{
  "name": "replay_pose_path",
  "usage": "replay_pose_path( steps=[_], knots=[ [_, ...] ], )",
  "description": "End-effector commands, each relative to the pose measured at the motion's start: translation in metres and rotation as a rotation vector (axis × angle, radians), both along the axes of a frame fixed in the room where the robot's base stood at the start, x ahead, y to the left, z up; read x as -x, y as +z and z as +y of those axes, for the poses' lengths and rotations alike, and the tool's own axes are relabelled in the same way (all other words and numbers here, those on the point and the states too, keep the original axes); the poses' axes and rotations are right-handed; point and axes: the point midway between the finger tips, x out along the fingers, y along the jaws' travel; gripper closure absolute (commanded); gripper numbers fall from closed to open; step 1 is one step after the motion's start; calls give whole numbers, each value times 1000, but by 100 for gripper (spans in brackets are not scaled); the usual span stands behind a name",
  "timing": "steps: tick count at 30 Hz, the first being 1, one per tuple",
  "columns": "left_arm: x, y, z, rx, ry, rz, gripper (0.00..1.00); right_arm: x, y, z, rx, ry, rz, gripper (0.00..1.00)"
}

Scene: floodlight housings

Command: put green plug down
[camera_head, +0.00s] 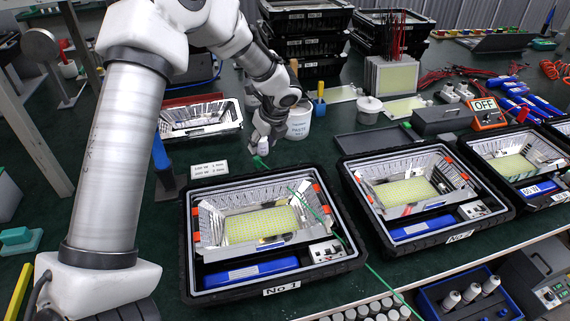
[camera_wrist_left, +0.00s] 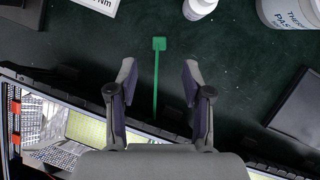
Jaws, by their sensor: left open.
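The green plug (camera_head: 259,161) is behind the No 1 floodlight housing (camera_head: 187,240), over the dark green bench top, and seems to lie on it. In the left wrist view the plug (camera_wrist_left: 159,43) is ahead of the fingertips, with its green cable running back between the fingers. My left gripper (camera_head: 265,142) is open; in the wrist view its two fingers (camera_wrist_left: 159,72) stand apart on either side of the cable, not touching the plug. The green cable (camera_head: 376,272) crosses the No 1 housing to the front. My right gripper is not in view.
A white bottle (camera_wrist_left: 199,8) and a white paste tub (camera_head: 299,122) stand near the plug. More open housings (camera_head: 430,235) stand to the right. A dark flat panel (camera_head: 372,141) lies behind them.

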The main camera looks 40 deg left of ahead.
Motion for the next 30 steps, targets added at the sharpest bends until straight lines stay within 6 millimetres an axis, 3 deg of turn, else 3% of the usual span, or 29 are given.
replay_pose_path(
  steps=[5,16,24,25,29,30],
  knots=[
    [0,-10,10,25,21,-16,50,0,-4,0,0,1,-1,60],
    [-6,-66,25,25,22,-15,50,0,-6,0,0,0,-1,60],
    [-8,-73,28,25,20,-17,50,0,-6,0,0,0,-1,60],
    [-8,-73,28,24,20,-16,54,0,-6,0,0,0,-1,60],
    [-8,-73,28,24,20,-16,100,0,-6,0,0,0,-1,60],
    [-8,-73,28,24,20,-16,100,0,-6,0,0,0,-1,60]
  ],
)
